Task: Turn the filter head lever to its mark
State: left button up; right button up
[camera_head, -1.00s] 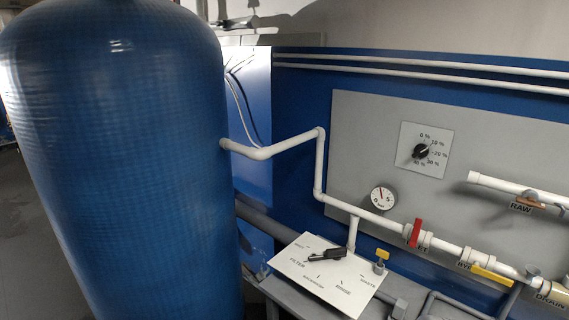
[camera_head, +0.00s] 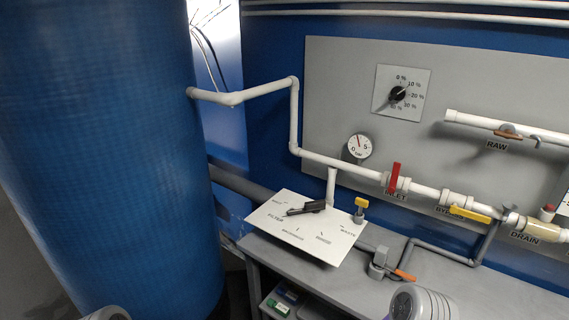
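The filter head lever (camera_head: 308,208) is a black handle lying on a tilted white plate (camera_head: 265,232) beside the blue tank. Its thicker end lies to the right and its thin end to the left. The plate carries small printed labels and tick marks; FILTER is readable left of and below the lever, the others are small. I cannot tell exactly which mark the lever lines up with. Neither of my grippers is in view; grey rounded parts that look like my arms show at the bottom edge.
A large blue tank (camera_head: 110,150) fills the left. A white pipe (camera_head: 294,120) rises behind the plate. A yellow-handled valve (camera_head: 361,204) stands close to its right. The red INLET handle (camera_head: 394,178), gauge (camera_head: 360,146) and dial (camera_head: 398,94) are on the wall panel. A grey bench (camera_head: 460,290) lies below.

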aim_at(315, 207)
jog(key=u, duration=1.35)
jog(key=i, duration=1.15)
jog(key=z, duration=3.05)
